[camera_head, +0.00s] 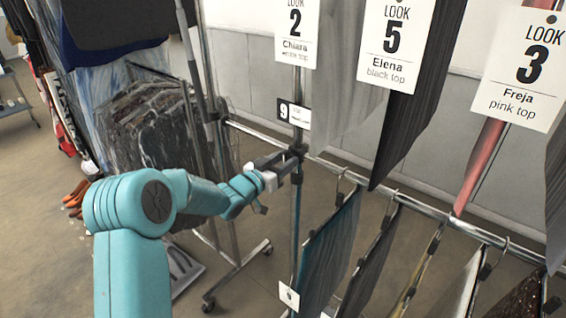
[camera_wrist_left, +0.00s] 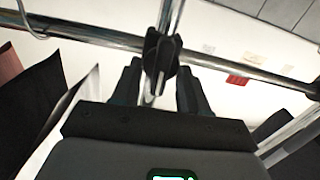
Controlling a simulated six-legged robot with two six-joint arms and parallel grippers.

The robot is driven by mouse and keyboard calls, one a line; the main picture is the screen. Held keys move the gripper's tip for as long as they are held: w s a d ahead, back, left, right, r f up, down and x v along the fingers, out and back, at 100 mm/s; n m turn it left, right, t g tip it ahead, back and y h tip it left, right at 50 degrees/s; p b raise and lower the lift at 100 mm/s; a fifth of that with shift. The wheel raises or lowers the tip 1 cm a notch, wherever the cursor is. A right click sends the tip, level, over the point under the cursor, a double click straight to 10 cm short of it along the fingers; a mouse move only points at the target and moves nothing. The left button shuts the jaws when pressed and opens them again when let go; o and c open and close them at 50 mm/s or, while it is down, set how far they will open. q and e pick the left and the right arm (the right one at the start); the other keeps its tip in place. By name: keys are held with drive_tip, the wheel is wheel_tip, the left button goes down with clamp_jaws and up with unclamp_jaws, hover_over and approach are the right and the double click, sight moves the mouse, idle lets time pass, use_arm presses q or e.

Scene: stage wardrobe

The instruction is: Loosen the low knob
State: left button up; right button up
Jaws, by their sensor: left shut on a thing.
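The low knob (camera_wrist_left: 160,55) is a black, lobed knob where an upright pole meets the lower horizontal rail of the clothes rack. In the head view the black fitting (camera_head: 298,149) sits on the upright, just below a small "9" tag. My left gripper (camera_head: 282,161) reaches it from the left. In the left wrist view the two dark fingers of the left gripper (camera_wrist_left: 159,79) stand on either side of the knob's near part, shut on it. The fingers partly hide the knob in the head view. My right gripper is not in view.
Look cards, such as the Elena card (camera_head: 396,42), and garments hang in front and to the right. The lower rail (camera_head: 420,208) carries several hangers with clothes. Another wheeled rack (camera_head: 236,262) with dark garments stands behind my left arm. Orange shoes (camera_head: 76,196) lie at far left.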

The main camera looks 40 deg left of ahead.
use_arm(q)
drive_tip(key=n, duration=0.2)
drive_tip(key=shift+f+n+b, duration=0.1)
drive_tip(key=shift+n+b, duration=0.3)
drive_tip(key=n, duration=0.4)
drive_tip(key=shift+a+n, duration=0.2)
drive_tip(key=shift+n, duration=0.1)
drive_tip(key=shift+a+f+n+p, duration=0.15)
drive_tip(key=shift+n+p, duration=0.4)
drive_tip(key=shift+n, duration=1.9)
drive_tip(key=shift+d+f+n+p, duration=0.15)
drive_tip(key=shift+n+p, duration=0.35)
drive_tip(key=shift+n, duration=1.95)
drive_tip(key=shift+a, duration=0.1)
drive_tip(key=o, duration=1)
drive_tip(key=s+b, duration=0.1)
drive_tip(key=s, duration=0.4)
drive_tip(key=s+b, duration=0.1)
drive_tip(key=s, duration=0.5)
drive_tip(key=s+a+b, duration=0.1)
drive_tip(key=s, duration=0.4)
drive_tip(key=shift+s+a, duration=0.1)
drive_tip(key=shift+s, duration=0.05)
